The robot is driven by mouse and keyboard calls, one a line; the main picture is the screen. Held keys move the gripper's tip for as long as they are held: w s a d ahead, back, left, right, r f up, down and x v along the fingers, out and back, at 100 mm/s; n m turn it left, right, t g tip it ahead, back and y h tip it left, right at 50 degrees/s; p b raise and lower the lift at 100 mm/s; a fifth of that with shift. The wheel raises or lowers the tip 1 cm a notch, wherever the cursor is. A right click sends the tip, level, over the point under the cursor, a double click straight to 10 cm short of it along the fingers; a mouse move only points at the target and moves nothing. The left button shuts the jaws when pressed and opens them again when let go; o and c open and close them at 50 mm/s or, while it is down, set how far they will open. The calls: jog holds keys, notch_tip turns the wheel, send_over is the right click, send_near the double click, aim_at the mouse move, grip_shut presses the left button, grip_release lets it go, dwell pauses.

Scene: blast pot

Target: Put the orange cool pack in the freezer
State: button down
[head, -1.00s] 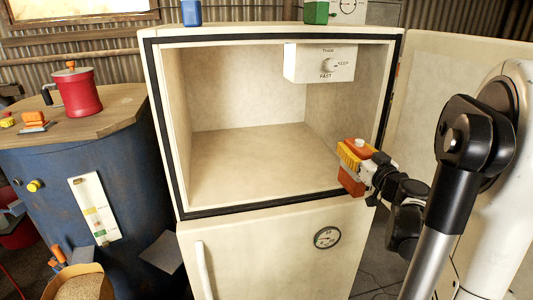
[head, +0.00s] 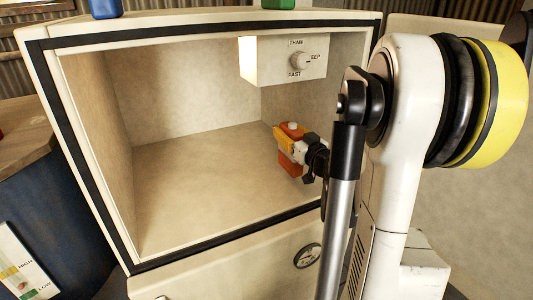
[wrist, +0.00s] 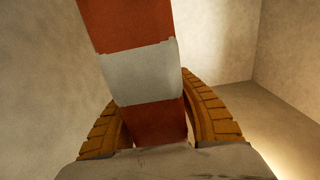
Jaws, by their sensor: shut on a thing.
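The orange cool pack (head: 289,166) is in my gripper (head: 288,148), at the right side of the freezer opening in the head view. In the wrist view the cool pack (wrist: 142,77) is an orange-red bar with a pale grey band, and the yellow-brown fingers of my gripper (wrist: 160,120) are shut on both sides of it. Freezer walls surround it there. The freezer compartment (head: 185,195) is open, with an empty pale floor. I cannot tell whether the cool pack touches the floor.
A control box with a dial (head: 299,61) hangs at the compartment's upper right. A black seal (head: 85,165) frames the opening. A round gauge (head: 307,256) is on the lower front. The blue drum (head: 40,205) stands at left. Blue and green objects are on top.

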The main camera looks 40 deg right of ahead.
jog(key=w+a+f+b, duration=0.1)
jog(key=w+a+f, duration=0.1)
jog(key=f, duration=0.4)
jog(key=shift+w+f+b, duration=0.25)
jog(key=shift+w+b, duration=0.1)
jog(key=shift+w, duration=0.55)
jog(key=shift+f, duration=0.2)
jog(key=c, duration=1.1)
grip_release()
jog(key=shift+o, duration=0.2)
jog(key=shift+r, duration=0.1)
jog(key=shift+r, duration=0.1)
